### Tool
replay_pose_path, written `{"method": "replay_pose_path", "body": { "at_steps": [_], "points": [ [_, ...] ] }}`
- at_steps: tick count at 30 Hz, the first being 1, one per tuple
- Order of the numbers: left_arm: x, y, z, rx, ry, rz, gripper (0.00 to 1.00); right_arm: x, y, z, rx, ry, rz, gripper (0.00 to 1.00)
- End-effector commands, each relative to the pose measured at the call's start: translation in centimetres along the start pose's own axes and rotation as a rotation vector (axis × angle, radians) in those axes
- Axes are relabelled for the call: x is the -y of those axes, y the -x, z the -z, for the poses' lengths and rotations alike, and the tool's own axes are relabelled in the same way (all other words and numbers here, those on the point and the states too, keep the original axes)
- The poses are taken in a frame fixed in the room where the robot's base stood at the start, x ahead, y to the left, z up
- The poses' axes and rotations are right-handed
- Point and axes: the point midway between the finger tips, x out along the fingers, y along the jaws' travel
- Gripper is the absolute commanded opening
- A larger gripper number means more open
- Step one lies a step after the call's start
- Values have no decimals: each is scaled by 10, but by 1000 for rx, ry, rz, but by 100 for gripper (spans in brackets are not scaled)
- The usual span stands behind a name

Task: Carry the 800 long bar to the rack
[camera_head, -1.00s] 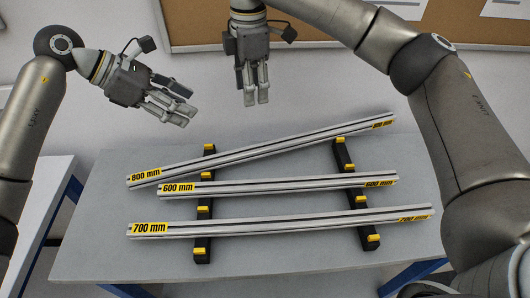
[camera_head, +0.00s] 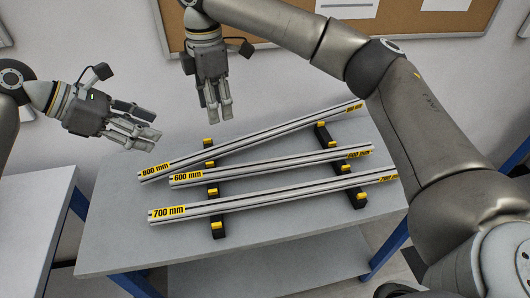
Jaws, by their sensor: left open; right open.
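The 800 mm bar (camera_head: 250,140) is the rearmost of three long silver bars. It lies slanted across two black supports, its left end nearer me and its right end farther back. Yellow 800 mm labels mark its ends. My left gripper (camera_head: 148,137) is open and empty, above and left of the bar's left end. My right gripper (camera_head: 218,115) is open and empty above the table's back, behind the bar's left half. Neither gripper appears to touch a bar. No rack besides these supports is clearly seen.
The 600 mm bar (camera_head: 270,165) and 700 mm bar (camera_head: 270,198) lie in front on the black supports (camera_head: 216,222) with yellow pegs. The grey table (camera_head: 130,240) has free room at left and front. Another table (camera_head: 30,215) stands left. A corkboard (camera_head: 400,22) hangs behind.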

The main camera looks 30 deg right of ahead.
Motion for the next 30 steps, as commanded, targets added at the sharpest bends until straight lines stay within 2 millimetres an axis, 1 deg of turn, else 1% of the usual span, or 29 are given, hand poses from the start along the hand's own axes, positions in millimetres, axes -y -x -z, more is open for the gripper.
{"method": "replay_pose_path", "body": {
  "at_steps": [5, 8, 12, 18, 24, 30],
  "points": [
    [0, 0, 0, 0, 0, 0, 48, -1, 22, 0, -1, 0, -4, 48],
    [0, 0, 0, 0, 0, 0, 48, -2, 44, 0, -2, 0, -6, 48],
    [0, 0, 0, 0, 0, 0, 48, -3, 79, -2, 0, -1, -8, 48],
    [0, 0, 0, 0, 0, 0, 48, -4, 104, -3, 3, 0, -6, 48],
    [0, 0, 0, 0, 0, 0, 48, -4, 118, -3, 2, 1, -3, 48],
    [0, 0, 0, 0, 0, 0, 48, -4, 121, -4, 1, 2, -3, 48]
  ]
}}
